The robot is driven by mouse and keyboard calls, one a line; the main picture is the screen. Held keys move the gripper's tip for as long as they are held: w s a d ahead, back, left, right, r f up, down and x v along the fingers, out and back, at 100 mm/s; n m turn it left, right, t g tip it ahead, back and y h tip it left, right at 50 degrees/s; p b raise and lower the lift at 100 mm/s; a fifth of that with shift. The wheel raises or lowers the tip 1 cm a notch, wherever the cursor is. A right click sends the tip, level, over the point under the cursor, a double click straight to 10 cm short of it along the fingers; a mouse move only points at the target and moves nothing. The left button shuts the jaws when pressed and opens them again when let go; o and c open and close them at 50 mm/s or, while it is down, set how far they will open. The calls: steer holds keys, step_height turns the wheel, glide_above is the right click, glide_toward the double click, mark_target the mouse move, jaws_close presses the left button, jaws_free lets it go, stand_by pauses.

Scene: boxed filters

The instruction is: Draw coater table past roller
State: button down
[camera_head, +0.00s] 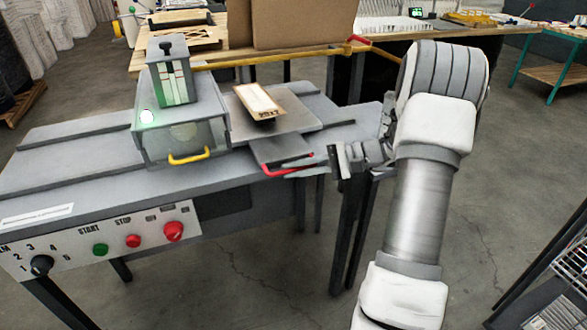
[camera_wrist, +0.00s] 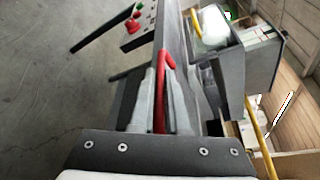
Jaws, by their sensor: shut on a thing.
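The coater table (camera_head: 298,117) is a flat grey plate standing out from the right side of the grey coater housing (camera_head: 180,135). A pale, brown-edged piece (camera_head: 258,102) with dark print lies on it. A red handle (camera_head: 284,172) sits at the table's front right. My gripper (camera_head: 336,161) is at the handle's right end. In the wrist view the handle (camera_wrist: 165,62) runs between the two fingers, and my gripper (camera_wrist: 163,90) is shut on it. The roller is not clearly visible; the housing hides it.
A control panel (camera_head: 110,240) with green and red buttons is on the bench front. A yellow bar (camera_head: 265,58) and cardboard box (camera_head: 300,22) are behind. Floor right of the bench is open.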

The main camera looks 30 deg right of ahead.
steer(key=shift+d, duration=0.15)
steer(key=c, duration=0.9)
jaws_free()
steer(key=p+v, duration=0.3)
steer(key=v, duration=1.4)
steer(key=shift+s+d+r, duration=0.1)
steer(key=shift+s, duration=0.1)
